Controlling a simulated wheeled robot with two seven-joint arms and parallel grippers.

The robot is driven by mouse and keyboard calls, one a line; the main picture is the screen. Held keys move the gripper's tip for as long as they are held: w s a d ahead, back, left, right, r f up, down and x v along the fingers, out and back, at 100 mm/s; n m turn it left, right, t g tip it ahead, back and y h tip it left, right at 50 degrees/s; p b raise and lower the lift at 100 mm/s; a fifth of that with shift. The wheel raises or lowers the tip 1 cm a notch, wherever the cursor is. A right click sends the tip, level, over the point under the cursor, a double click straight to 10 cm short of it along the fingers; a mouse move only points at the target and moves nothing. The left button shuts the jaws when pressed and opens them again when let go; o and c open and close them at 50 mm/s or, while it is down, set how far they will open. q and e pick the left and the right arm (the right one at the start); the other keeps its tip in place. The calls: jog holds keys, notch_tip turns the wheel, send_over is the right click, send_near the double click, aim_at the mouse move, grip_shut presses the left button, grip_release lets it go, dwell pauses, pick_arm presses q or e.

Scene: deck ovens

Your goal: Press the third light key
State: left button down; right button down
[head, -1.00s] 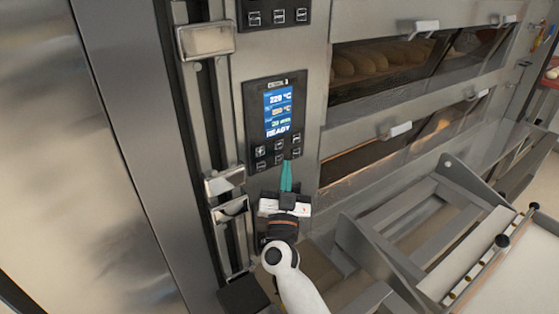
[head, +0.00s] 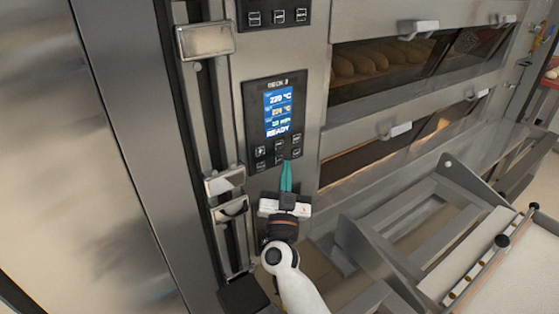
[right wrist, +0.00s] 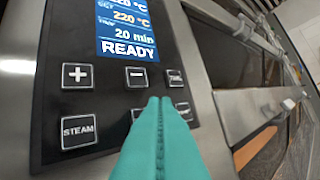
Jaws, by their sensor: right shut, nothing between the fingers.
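The control panel (head: 272,122) of the lower deck is dark, with a lit blue screen (head: 279,112) that reads READY. Below the screen are two rows of square keys. The middle (right wrist: 137,114) and right (right wrist: 183,108) lower keys are partly hidden by my fingers, and I cannot read a light label. My right gripper (head: 286,164) is shut and empty, its teal tips (right wrist: 160,101) at the lower keys. I cannot tell whether they touch. My left gripper is out of view.
Another panel (head: 278,14) sits above. Oven doors with handles (head: 395,131) are to the right, loaves behind the upper glass. A metal rack frame (head: 400,215) stands at lower right. A vertical rail with metal blocks (head: 206,40) runs left of the panel.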

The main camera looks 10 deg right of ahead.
jog(key=shift+w, duration=0.1)
dwell(0.4)
jog(key=shift+w+a, duration=0.15)
jog(key=shift+w, duration=0.2)
jog(key=shift+w+a, duration=0.15)
jog(key=shift+w, duration=0.25)
dwell(0.6)
jog(key=shift+s, duration=0.1)
jog(key=shift+s+d+p, duration=0.3)
jog(key=shift+s+p, duration=0.4)
jog(key=shift+s, duration=0.05)
